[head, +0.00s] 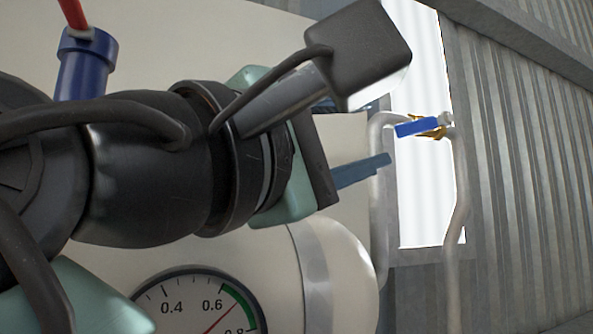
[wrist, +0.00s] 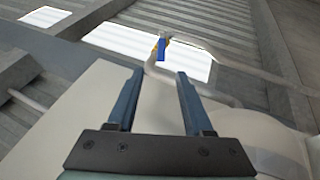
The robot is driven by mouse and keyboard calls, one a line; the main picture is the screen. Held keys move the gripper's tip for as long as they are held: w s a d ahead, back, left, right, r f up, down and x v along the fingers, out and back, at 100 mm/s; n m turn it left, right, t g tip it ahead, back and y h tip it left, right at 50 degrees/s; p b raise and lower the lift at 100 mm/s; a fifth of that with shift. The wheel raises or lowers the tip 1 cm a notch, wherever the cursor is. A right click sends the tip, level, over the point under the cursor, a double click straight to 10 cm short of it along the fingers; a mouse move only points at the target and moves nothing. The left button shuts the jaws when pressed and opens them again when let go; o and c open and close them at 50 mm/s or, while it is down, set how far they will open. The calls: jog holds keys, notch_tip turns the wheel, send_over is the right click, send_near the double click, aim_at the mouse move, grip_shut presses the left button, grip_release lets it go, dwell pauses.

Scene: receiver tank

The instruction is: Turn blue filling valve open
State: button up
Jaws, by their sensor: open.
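The blue filling valve handle (head: 416,127) sits on a brass valve body (head: 438,132) in a pale pipe, in front of a bright window. In the wrist view the blue handle (wrist: 161,50) is small and lies beyond and between the two fingertips. My gripper (head: 388,160) is left of and a little below the handle in the head view, apart from it. In the wrist view its two blue fingers (wrist: 158,85) are spread with nothing between them. Part of my gripper is hidden behind my wrist in the head view.
The cream tank (head: 345,265) fills the area behind and below my arm. A gauge (head: 205,305) is on it. A blue fitting with a red part (head: 82,60) stands at upper left. The pale pipe (head: 460,190) runs down by the corrugated wall (head: 530,150).

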aim_at(414, 128)
jog(key=p+x, duration=0.8)
jog(key=x, duration=0.5)
jog(key=shift+s+d+f, duration=0.1)
jog(key=shift+d, duration=0.15)
grip_shut()
jog(key=shift+f, duration=0.1)
dwell(0.8)
